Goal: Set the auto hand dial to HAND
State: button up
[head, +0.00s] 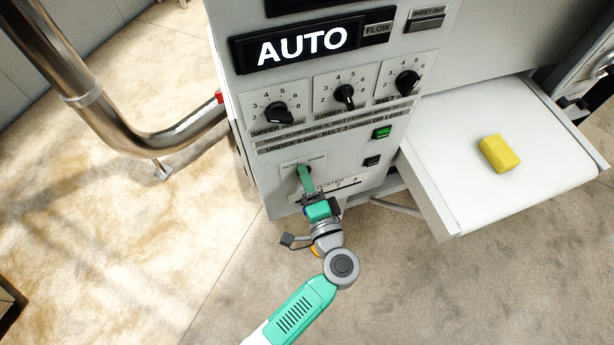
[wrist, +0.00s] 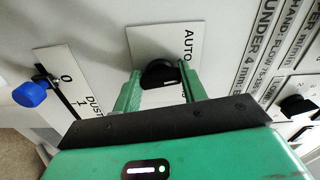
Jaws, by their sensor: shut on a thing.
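The auto hand dial (wrist: 158,73) is a black knob on a white plate on the machine's front panel. In the wrist view the word AUTO shows beside it; the HAND side is not readable there. My gripper (wrist: 160,80) has its green fingers on either side of the knob, shut on it. In the head view my gripper (head: 305,172) covers most of the dial, below its AUTO and HAND label plate (head: 290,167). A pale mark shows on the knob, but I cannot tell its setting surely. The display (head: 302,44) reads AUTO.
Three black numbered knobs (head: 345,96) sit above the dial. A lit green button (head: 382,132) and a black switch (head: 372,161) are to its right. A blue slider knob (wrist: 31,94) is close by. A yellow block (head: 499,153) lies on the white tray (head: 545,135).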

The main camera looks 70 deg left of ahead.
jog(key=shift+r+m+p, duration=0.2)
jog(key=shift+m+p, duration=2.15)
jog(key=shift+m, duration=1.65)
jog(key=o, duration=1)
jog(key=d, duration=0.7)
jog(key=shift+w+d, duration=0.1)
jog(key=shift+d, duration=0.3)
